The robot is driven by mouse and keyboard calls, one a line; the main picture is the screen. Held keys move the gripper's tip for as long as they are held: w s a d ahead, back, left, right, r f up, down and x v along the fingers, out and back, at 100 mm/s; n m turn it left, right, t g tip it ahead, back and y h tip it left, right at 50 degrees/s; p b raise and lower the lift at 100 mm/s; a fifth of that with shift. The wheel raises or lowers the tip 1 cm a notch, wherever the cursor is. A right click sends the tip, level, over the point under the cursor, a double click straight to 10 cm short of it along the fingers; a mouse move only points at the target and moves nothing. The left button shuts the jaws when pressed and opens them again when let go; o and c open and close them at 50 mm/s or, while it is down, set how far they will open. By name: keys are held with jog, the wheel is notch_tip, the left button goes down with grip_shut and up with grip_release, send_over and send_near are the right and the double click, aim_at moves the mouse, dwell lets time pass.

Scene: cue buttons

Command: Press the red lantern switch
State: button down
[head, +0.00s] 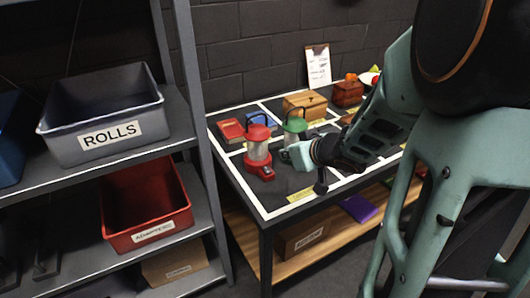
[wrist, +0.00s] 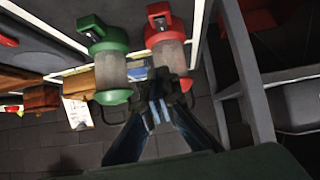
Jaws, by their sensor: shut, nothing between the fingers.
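The red lantern (head: 258,152) stands upright near the left end of the table (head: 240,185), with a clear body and a red cap. A dark switch plate (head: 266,170) shows on its red base. In the wrist view the red lantern (wrist: 165,40) is turned over, its switch plate (wrist: 159,22) at the top. The green lantern (head: 295,127) stands just right of it, partly hidden by my arm. My gripper (wrist: 163,84) is shut and empty; in the wrist view its tips overlap the red lantern's cap end. I cannot tell any contact.
A red box (head: 230,130), a blue box (head: 262,120), a wooden box (head: 305,105) and a clipboard (head: 318,66) are behind the lanterns. A metal shelf (head: 100,165) with a grey ROLLS bin (head: 100,110) and a red bin (head: 145,205) stands close on the left.

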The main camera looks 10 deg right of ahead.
jog(key=shift+s+a+f, duration=0.2)
jog(key=shift+s+a, duration=0.05)
jog(key=shift+a, duration=0.15)
jog(key=b, duration=0.6)
send_near(265, 166)
jog(key=w, duration=0.1)
jog(key=w+a+f, duration=0.1)
jog(key=w, duration=0.2)
jog(key=shift+w+a+f, duration=0.15)
jog(key=shift+w+f, duration=0.1)
jog(key=shift+w, duration=0.15)
jog(key=shift+w+f+b, duration=0.1)
jog(key=shift+f+b, duration=0.7)
jog(key=shift+f, duration=0.15)
jog(key=p, duration=0.3)
jog(key=shift+w+r+g, duration=0.15)
jog(key=shift+r+g, duration=0.05)
jog(key=shift+g, duration=0.1)
jog(key=shift+a+p, duration=0.1)
jog(key=shift+p, duration=0.75)
jog(key=shift+f+b, duration=0.4)
jog(key=shift+b, duration=0.05)
